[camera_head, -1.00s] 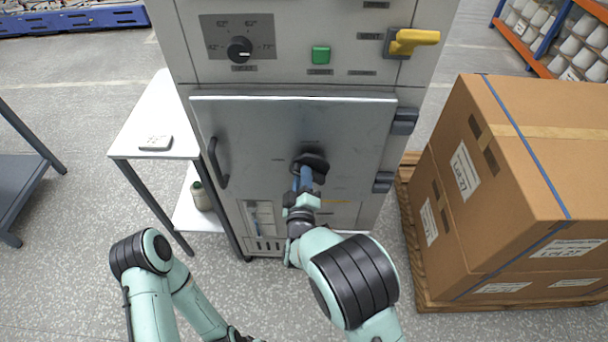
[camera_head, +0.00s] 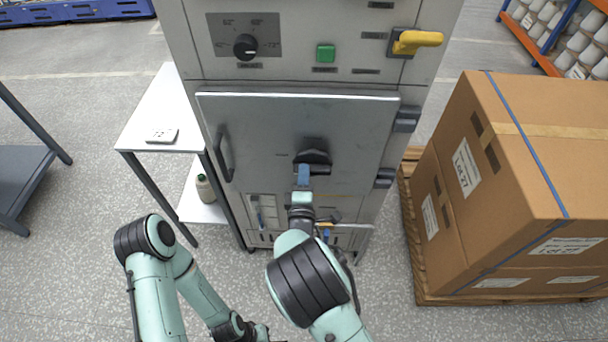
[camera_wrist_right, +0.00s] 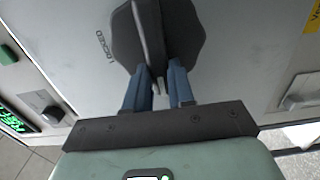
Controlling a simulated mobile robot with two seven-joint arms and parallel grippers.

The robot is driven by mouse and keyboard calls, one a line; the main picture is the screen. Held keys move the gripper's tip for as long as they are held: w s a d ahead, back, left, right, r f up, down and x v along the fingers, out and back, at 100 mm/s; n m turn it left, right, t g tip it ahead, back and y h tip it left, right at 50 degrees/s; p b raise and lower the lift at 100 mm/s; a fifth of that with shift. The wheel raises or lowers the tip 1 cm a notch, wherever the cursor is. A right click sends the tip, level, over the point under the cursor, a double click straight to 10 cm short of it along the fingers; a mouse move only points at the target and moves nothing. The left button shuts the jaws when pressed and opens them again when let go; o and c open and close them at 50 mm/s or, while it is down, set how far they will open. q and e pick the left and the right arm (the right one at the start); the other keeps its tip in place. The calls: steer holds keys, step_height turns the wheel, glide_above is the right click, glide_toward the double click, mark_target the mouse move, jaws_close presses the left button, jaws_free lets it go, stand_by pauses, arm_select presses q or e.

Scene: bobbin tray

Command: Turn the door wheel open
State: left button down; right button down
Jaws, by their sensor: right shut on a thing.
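The door wheel (camera_head: 313,157) is a dark knob with a raised grip bar, low on the middle of the grey cabinet door (camera_head: 270,125). The door looks closed. In the right wrist view the wheel (camera_wrist_right: 188,35) fills the top middle, with the printed word "LOCKED" to its left. My right gripper (camera_head: 304,170) is at the wheel, and its blue fingers (camera_wrist_right: 160,82) are shut on the grip bar from both sides. My left arm hangs low at the bottom left; its gripper is mostly cut off by the bottom edge.
A fixed dark door handle (camera_head: 222,153) is on the door's left side, and hinges are on its right. Above are a black dial (camera_head: 245,47), a green button (camera_head: 325,53) and a yellow lever (camera_head: 415,41). A white side table (camera_head: 150,110) stands left; boxes (camera_head: 530,140) on a pallet stand right.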

stand_by(0.4)
steer(key=c, duration=1)
jaws_free()
steer(key=shift+o, duration=0.2)
steer(key=s+b, duration=0.1)
steer(key=s, duration=1.2)
steer(key=shift+s, duration=0.2)
